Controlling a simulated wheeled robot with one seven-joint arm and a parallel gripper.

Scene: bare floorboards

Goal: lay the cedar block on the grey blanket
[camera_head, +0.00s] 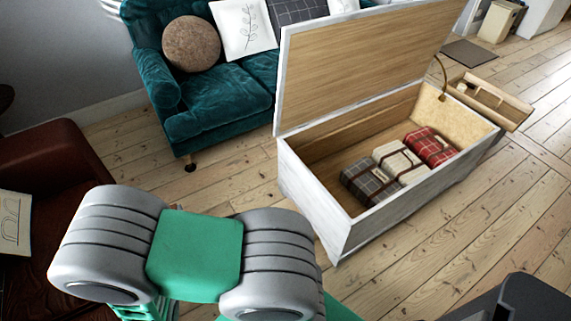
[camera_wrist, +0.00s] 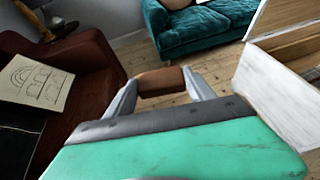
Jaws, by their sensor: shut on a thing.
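The cedar block (camera_wrist: 161,82) is a small reddish-brown piece in the wrist view. My gripper (camera_wrist: 162,88) is shut on it, with one pale finger at each end, and holds it up in front of the floor. The grey blanket (camera_head: 369,183) is a dark checked, folded and strapped bundle. It lies inside the open white chest (camera_head: 345,237), nearest its front left. My gripper and the block are hidden in the head view, where my arm fills the lower left.
A cream blanket (camera_head: 399,161) and a red checked blanket (camera_head: 430,147) lie beside the grey one. The chest's lid (camera_head: 360,65) stands raised at the back. A teal sofa (camera_head: 222,100) is behind, a brown leather armchair (camera_head: 50,160) at left.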

